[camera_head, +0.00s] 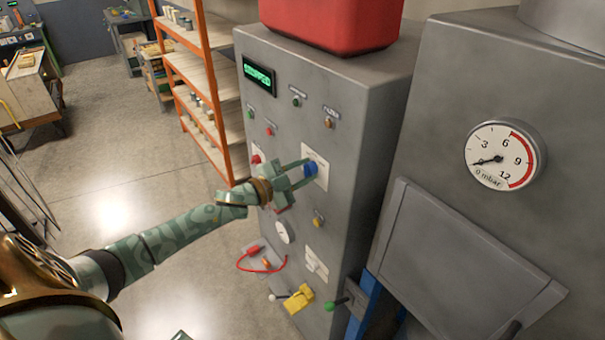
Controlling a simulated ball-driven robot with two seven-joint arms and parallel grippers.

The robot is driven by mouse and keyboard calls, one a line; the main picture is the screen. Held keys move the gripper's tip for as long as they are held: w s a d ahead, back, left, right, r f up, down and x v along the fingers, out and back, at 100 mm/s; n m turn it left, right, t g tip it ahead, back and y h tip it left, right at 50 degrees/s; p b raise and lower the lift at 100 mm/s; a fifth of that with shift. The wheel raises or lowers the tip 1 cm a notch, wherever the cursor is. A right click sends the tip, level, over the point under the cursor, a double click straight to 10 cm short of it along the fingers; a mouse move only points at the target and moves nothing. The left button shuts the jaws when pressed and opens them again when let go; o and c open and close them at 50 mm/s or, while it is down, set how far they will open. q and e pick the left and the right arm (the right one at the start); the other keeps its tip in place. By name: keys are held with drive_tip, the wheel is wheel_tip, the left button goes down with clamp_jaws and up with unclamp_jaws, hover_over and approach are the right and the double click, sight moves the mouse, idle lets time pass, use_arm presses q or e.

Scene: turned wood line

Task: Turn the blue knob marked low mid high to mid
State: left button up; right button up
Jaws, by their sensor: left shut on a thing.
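The blue knob (310,168) sits on a white label plate (321,168) on the front of a grey control cabinet (345,110). My left gripper (305,169) reaches in from the left and is shut on the knob, with its fingers around it. The fingers cover part of the knob. The words on the plate and the knob's pointer are too small or hidden to read. My right gripper is not in view.
A machine with a dial (504,155) stands at right. Floor at left is open.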

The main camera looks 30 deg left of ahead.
use_arm(q)
drive_tip(key=shift+m+b, duration=0.3)
drive_tip(key=shift+m, duration=0.9)
drive_tip(key=o, duration=1)
drive_tip(key=b+v, duration=0.2)
drive_tip(key=v, duration=1.4)
drive_tip(key=shift+s+a, duration=0.1)
drive_tip(key=shift+s, duration=0.1)
